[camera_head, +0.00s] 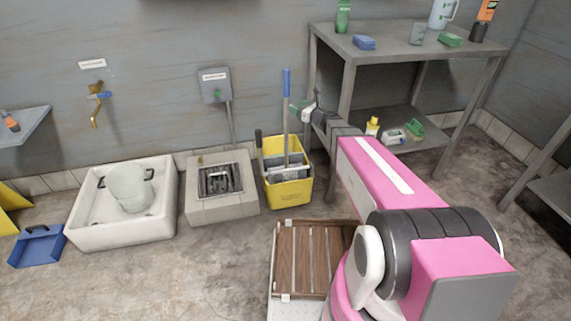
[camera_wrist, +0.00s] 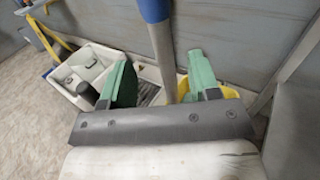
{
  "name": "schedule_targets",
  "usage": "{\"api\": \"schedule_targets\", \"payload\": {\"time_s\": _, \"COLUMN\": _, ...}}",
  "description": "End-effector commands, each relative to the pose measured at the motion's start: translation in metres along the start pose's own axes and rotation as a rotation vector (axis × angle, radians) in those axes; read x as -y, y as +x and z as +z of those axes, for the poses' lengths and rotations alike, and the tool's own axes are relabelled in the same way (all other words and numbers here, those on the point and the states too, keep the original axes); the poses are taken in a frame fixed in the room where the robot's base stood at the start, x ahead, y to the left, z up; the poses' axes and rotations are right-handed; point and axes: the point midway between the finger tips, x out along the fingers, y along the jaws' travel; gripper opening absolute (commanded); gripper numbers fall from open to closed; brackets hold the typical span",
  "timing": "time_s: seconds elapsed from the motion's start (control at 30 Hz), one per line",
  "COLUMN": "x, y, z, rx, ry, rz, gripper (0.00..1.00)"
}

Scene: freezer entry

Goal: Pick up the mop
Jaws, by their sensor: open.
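The mop (camera_head: 286,112) stands nearly upright in the yellow wringer bucket (camera_head: 288,194). It has a grey pole with a blue top end. In the wrist view, the mop pole (camera_wrist: 162,56) runs down between the two green fingers of my gripper (camera_wrist: 161,80), with a gap on each side. The fingers are open and hold nothing. In the head view, my gripper (camera_head: 297,108) is at the pole's upper part, just below the blue end. The mop's lower end is hidden inside the bucket.
A grey shelf table (camera_head: 380,50) with bottles and cloths stands close to the right of my gripper. A floor drain block (camera_head: 222,205) and a white basin (camera_head: 88,236) holding a bucket are left of the yellow bucket. A wooden slatted rack (camera_head: 303,262) lies in front.

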Motion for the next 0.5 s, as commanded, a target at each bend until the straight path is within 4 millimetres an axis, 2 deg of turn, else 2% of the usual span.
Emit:
{"api": "schedule_targets", "payload": {"time_s": 0.03, "x": 0.001, "y": 0.011, "z": -0.001, "rx": 0.0, "ry": -0.001, "rz": 0.003, "gripper": 0.56}}
{"api": "schedule_targets", "payload": {"time_s": 0.13, "x": 0.001, "y": 0.025, "z": -0.001, "rx": 0.0, "ry": -0.001, "rz": 0.002, "gripper": 0.56}}
{"api": "schedule_targets", "payload": {"time_s": 0.37, "x": 0.0, "y": 0.04, "z": -0.001, "rx": 0.0, "ry": -0.002, "rz": 0.002, "gripper": 0.56}}
{"api": "schedule_targets", "payload": {"time_s": 0.5, "x": 0.002, "y": 0.056, "z": -0.002, "rx": -0.001, "ry": -0.003, "rz": 0.002, "gripper": 0.56}}
